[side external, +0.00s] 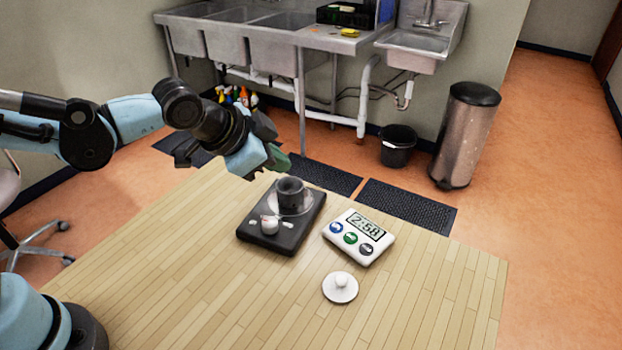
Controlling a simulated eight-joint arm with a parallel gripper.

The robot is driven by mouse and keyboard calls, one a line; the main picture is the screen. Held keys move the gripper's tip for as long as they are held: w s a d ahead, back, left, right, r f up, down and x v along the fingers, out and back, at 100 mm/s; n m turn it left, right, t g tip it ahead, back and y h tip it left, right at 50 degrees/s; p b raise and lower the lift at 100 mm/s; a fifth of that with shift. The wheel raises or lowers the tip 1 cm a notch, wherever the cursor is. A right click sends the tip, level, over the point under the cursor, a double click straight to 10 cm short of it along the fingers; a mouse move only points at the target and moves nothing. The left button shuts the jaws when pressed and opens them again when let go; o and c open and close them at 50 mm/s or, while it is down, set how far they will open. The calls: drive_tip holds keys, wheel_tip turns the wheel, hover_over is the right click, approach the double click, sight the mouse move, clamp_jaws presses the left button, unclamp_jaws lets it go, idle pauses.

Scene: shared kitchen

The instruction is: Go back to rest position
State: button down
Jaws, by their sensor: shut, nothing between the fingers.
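My gripper (276,160) is at the end of the blue and black arm, above the back edge of the wooden table. It is shut and empty, with its fingertips a little above and left of a dark cup (290,190). They look apart from the cup. The cup stands on a clear saucer-like plate (305,207) on a black flat scale (283,236). A small white object (269,224) is at the front of the scale.
A white timer (359,237) reading 2:58 lies right of the scale. A white round lid with a knob (340,287) lies in front of it. The front and left of the table (180,270) are clear. Steel sinks, a black bucket (397,146) and a bin (466,135) stand behind.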

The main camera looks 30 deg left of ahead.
drive_tip(key=s+a+n+g+y, duration=0.1)
drive_tip(key=s+a+n+y, duration=0.1)
drive_tip(key=s+a+n, duration=0.6)
drive_tip(key=s+a, duration=0.2)
drive_tip(key=a, duration=0.3)
drive_tip(key=shift+s+a+f, duration=0.15)
drive_tip(key=shift+s+f, duration=0.1)
